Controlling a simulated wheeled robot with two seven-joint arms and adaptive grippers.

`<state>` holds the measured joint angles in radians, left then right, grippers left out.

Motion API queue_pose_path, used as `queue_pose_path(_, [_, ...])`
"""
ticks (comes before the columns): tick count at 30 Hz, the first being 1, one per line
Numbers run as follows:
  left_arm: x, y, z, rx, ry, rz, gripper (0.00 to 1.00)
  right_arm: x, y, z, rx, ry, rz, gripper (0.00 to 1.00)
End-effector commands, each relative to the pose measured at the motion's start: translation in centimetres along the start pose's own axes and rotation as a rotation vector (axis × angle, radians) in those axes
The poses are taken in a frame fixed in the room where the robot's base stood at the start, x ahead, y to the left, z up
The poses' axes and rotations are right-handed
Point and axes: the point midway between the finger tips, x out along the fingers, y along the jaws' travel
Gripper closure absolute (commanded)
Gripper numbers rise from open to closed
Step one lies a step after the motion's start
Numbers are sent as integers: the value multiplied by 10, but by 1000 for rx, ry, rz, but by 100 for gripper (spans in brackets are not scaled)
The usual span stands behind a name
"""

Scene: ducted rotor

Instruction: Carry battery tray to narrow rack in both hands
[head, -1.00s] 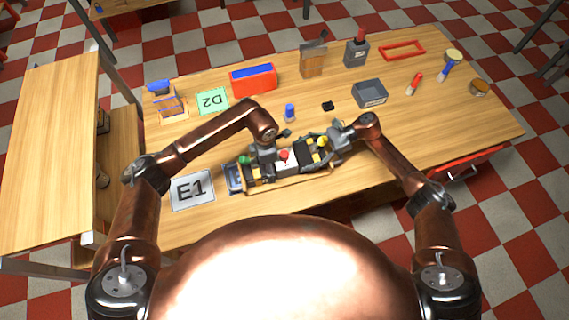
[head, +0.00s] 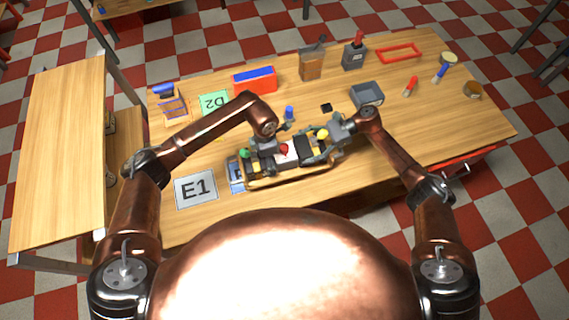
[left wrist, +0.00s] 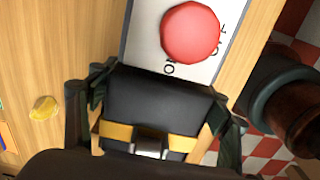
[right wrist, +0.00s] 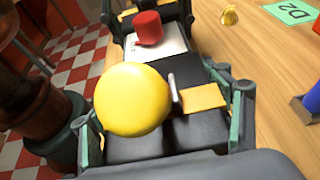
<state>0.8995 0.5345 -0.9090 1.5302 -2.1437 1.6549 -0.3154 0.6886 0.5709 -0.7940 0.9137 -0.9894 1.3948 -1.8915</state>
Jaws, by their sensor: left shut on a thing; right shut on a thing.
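The battery tray (head: 290,178) is a long wooden tray near the front middle of the table. It carries black blocks with yellow bands, a white panel and red, yellow and green knobs. My left gripper (head: 267,148) is shut on its left part; the left wrist view shows fingers either side of a black block (left wrist: 150,105). My right gripper (head: 328,142) is shut on its right part, with fingers either side of black blocks and the yellow knob (right wrist: 132,100). Whether the tray clears the table is hard to tell. I cannot clearly identify the narrow rack.
A blue-grey frame (head: 236,172) is at the tray's left end, beside the E1 card (head: 196,190). Behind are a blue cylinder (head: 289,112), a red-blue box (head: 254,80), a grey bin (head: 367,94) and a small wooden stand (head: 174,107). A side table (head: 65,150) stands left.

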Motion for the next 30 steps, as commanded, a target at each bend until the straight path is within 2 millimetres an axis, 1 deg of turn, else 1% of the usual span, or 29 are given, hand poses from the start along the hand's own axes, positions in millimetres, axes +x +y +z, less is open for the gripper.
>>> queue_pose_path(1, [-3, 0, 2, 1, -6, 1, 86, 0, 0, 0, 0, 1, -1, 86])
queue_pose_path(7, [-3, 0, 2, 2, -7, 1, 86, 0, 0, 0, 0, 1, -1, 86])
queue_pose_path(11, [2, 0, 2, 2, -6, 0, 86, 2, 0, -5, 2, 1, -1, 86])
queue_pose_path(19, [-2, 0, 2, 2, -7, 1, 86, 1, 0, -2, 1, 1, -1, 86])
queue_pose_path(23, [-8, -1, 2, 1, -8, 3, 86, -1, 2, 4, 0, 1, -1, 86])
queue_pose_path(30, [-30, -7, 0, 3, -8, 4, 86, -8, 8, 25, 0, 2, -1, 86])
